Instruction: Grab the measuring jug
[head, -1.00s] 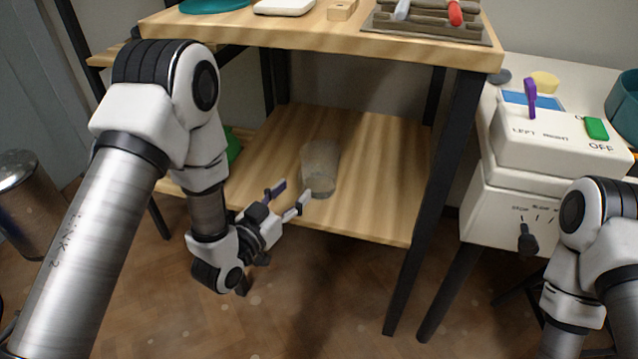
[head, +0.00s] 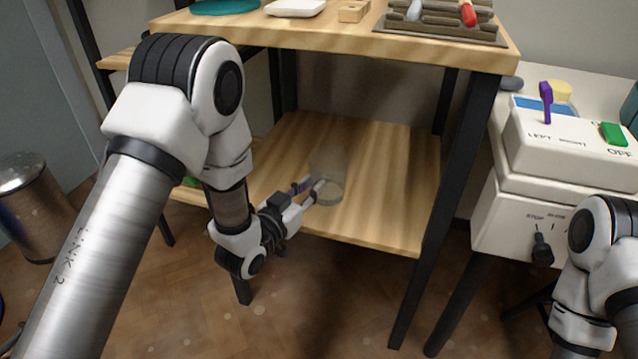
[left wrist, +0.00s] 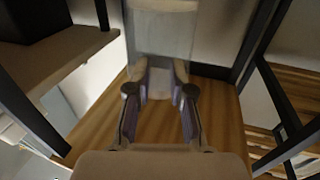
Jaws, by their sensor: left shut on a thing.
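The measuring jug (head: 327,163) is a clear, see-through vessel standing on the lower wooden shelf, near its front edge. It also shows in the left wrist view (left wrist: 163,35), straight ahead between the fingers. My left gripper (head: 312,190) reaches in from the front left and is shut on the jug, low on its side. In the left wrist view the two fingers (left wrist: 160,88) lie against its two sides. The jug looks upright. My right gripper is out of view; only part of my right arm shows at the lower right.
The upper tabletop (head: 330,35) lies above the shelf (head: 390,175), with dark legs at its corners. A white machine (head: 560,150) with a purple lever and green switch stands to the right. A metal bin (head: 35,205) stands on the floor at left.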

